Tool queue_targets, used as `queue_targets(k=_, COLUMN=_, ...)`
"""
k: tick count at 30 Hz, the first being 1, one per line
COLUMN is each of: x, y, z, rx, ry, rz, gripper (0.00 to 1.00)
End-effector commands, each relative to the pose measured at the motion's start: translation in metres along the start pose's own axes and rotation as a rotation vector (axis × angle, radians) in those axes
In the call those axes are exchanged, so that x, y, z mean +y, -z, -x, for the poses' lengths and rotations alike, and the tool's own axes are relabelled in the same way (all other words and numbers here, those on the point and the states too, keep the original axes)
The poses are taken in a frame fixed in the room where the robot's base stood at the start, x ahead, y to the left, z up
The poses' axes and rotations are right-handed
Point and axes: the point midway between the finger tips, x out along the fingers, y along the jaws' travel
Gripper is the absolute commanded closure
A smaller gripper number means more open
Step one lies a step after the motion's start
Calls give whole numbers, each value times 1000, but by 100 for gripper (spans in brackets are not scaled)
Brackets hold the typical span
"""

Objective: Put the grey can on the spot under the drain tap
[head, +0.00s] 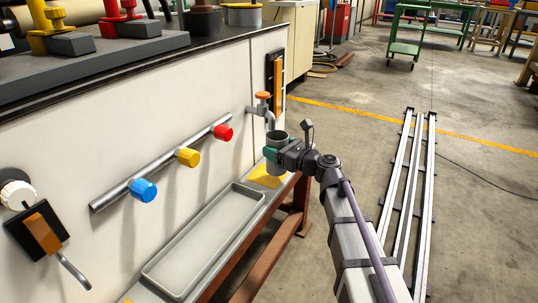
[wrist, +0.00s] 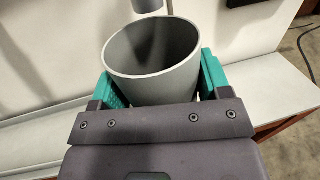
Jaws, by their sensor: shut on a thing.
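The grey can (head: 277,137) is an open, empty-looking cylinder, held upright in my gripper (head: 273,154). In the wrist view the can (wrist: 152,65) sits between the two green fingers (wrist: 160,82), its mouth facing up. The drain tap (head: 263,97) has an orange handle and sticks out from the white wall. Its spout comes down just behind the can's mouth, and a grey pipe end (wrist: 148,5) shows over the far rim in the wrist view. A yellow spot (head: 265,177) shows on the ledge below my gripper, partly hidden. I cannot tell whether the can's base touches it.
A shallow grey tray (head: 150,272) lies on the ledge to the left. Above it a pipe carries blue (head: 144,190), yellow (head: 187,157) and red (head: 223,133) knobs. An orange-and-black wall fixture (head: 277,85) is behind the tap. Floor rails (head: 398,180) run at right.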

Motion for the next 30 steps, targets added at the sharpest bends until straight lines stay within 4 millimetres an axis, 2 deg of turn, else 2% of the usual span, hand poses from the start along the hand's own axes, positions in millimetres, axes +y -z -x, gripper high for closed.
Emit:
queue_targets(k=1, x=-2, y=0, z=-14, rx=0, ry=-3, rz=0, gripper=59)
queue_targets(k=3, x=-1, y=0, z=-26, rx=0, ry=-1, rz=0, gripper=59)
queue_targets(k=6, x=0, y=0, z=-34, rx=0, ry=-1, rz=0, gripper=59)
queue_targets(k=11, x=0, y=6, z=-35, rx=0, ry=0, rz=0, gripper=59)
queue_targets(k=16, x=0, y=39, z=-34, rx=0, ry=0, rz=0, gripper=59)
queue_targets(k=23, x=0, y=35, z=-34, rx=0, ry=0, rz=0, gripper=59)
queue_targets(k=27, x=0, y=40, z=-34, rx=0, ry=0, rz=0, gripper=59)
queue_targets(k=28, x=0, y=40, z=-34, rx=0, ry=0, rz=0, gripper=29)
queue_targets(k=30, x=0, y=38, z=-34, rx=0, ry=0, rz=0, gripper=22)
